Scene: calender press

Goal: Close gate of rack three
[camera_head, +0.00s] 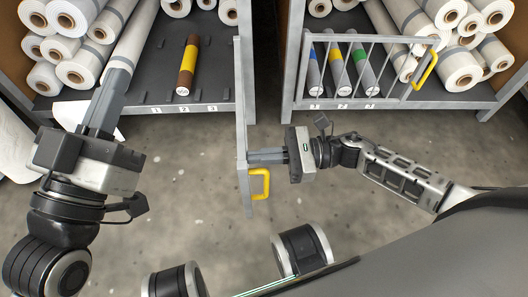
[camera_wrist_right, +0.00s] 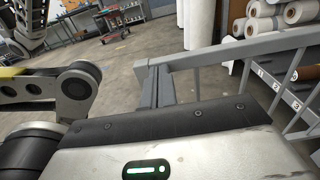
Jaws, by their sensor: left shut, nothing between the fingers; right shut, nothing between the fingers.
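The grey barred gate (camera_head: 243,120) of the left rack stands open, seen nearly edge-on, swung out toward me. Its yellow handle (camera_head: 259,183) is near its free end. My right gripper (camera_head: 250,158) is shut and empty, its fingertips at the gate's right face just above the handle; contact is not certain. In the right wrist view the shut fingers (camera_wrist_right: 160,86) are beside the gate's rails (camera_wrist_right: 245,50). My left gripper (camera_head: 118,72) is shut and empty, at the front of the left rack (camera_head: 190,107) by the white rolls. Which rack is rack three is not clear.
The right rack's gate (camera_head: 350,75) stands across its front, with a yellow handle (camera_head: 425,70). White rolls (camera_head: 85,65) fill the left rack's left side. A brown and yellow roll (camera_head: 187,65) lies inside. The concrete floor (camera_head: 190,160) between my arms is clear.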

